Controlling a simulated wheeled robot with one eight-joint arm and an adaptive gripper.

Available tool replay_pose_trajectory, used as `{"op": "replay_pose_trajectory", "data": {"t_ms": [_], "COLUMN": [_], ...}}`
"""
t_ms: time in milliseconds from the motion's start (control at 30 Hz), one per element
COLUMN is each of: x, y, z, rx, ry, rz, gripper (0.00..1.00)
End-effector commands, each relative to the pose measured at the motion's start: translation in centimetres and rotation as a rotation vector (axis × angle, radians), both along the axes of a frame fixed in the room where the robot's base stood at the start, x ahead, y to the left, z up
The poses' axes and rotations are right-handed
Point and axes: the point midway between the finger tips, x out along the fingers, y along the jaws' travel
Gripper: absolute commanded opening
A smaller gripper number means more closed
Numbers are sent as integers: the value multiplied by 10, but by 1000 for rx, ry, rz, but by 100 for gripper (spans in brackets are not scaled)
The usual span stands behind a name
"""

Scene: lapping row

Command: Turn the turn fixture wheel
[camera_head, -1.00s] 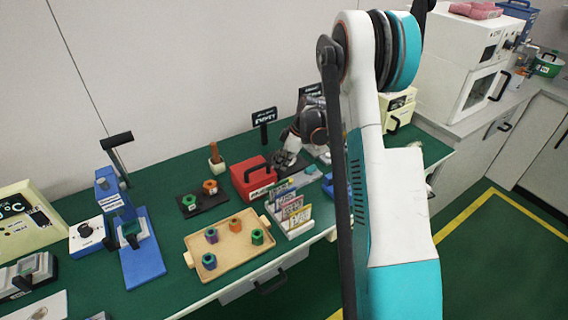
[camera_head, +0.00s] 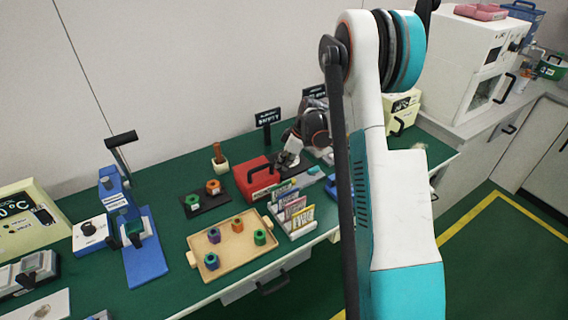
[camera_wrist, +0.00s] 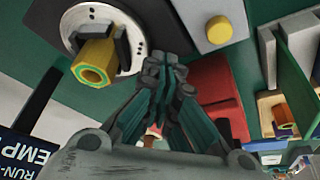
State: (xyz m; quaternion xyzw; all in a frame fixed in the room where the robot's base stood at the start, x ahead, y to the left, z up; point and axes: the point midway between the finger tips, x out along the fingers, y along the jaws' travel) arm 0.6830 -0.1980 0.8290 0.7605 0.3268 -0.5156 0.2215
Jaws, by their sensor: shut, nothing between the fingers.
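The turn fixture wheel appears to be the round pale metal disc (camera_wrist: 128,62) at the upper left of the wrist view. Dark jaws on it hold a yellow hex piece (camera_wrist: 100,58) with a green inner ring. My gripper (camera_wrist: 165,65) is shut and empty in the wrist view, to the right of the disc; any contact cannot be told. In the head view my gripper (camera_head: 287,160) is small, behind the red box, and my arm hides much of the area around the fixture.
A red box (camera_head: 257,182) stands close to my gripper, and a card rack (camera_head: 294,214) is in front of it. A wooden tray (camera_head: 226,258) holds several hex pieces. A yellow button (camera_wrist: 219,30) sits beside the disc. A dark sign (camera_wrist: 24,150) is at lower left.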

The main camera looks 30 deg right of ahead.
Motion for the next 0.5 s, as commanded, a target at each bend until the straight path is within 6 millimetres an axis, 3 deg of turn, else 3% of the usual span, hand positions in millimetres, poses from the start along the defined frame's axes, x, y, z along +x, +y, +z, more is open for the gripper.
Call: {"op": "replay_pose_trajectory", "data": {"t_ms": [500], "x": [6], "y": [7], "z": [0], "rx": [0], "ry": [0], "rz": [-128], "gripper": [0]}}
